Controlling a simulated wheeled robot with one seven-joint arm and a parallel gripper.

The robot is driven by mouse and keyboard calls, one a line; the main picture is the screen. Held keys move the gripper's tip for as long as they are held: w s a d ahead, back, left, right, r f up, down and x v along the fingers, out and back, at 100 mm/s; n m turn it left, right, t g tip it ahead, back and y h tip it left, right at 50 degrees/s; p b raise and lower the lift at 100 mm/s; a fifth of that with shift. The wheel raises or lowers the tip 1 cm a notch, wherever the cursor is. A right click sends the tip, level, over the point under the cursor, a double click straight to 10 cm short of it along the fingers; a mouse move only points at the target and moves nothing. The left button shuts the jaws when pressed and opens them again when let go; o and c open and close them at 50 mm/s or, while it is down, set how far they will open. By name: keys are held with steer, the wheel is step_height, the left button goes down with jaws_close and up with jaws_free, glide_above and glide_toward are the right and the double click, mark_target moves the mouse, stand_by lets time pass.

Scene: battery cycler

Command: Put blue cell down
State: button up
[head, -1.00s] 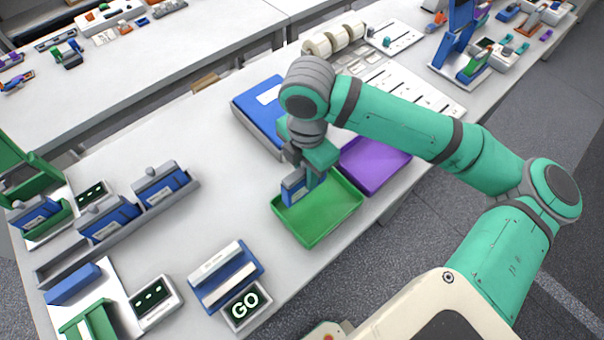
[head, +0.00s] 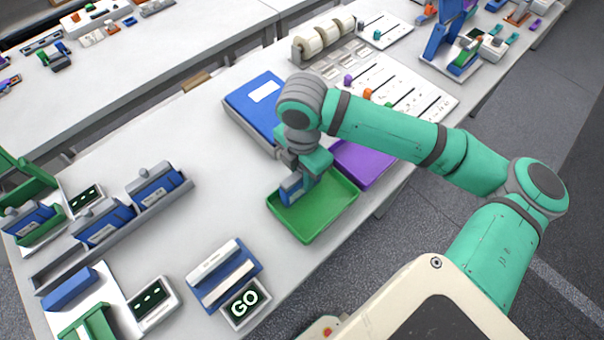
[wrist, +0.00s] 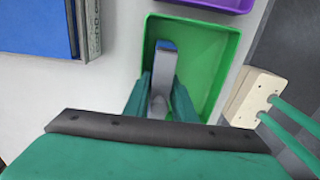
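The blue cell (head: 291,189) is at the left end of the green tray (head: 330,222), inside its rim in the head view. I cannot tell whether it touches the tray floor. My gripper (head: 300,171) is above it, pointing down. In the wrist view, the gripper's fingers (wrist: 161,82) close on the cell's grey top part, and a blue end of the cell (wrist: 166,46) shows beyond them. The tray is otherwise empty.
A purple tray (head: 362,164) adjoins the green tray at the right. A blue box (head: 258,105) lies behind my gripper. A GO display (head: 244,303) and a blue holder (head: 224,272) stand front left. A grey rack (head: 165,198) holds other blue cells. Bench between is clear.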

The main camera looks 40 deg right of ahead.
steer(key=shift+o, duration=1.2)
steer(key=shift+w, duration=0.1)
step_height(320, 180, up, 11)
steer(key=shift+r, duration=0.7)
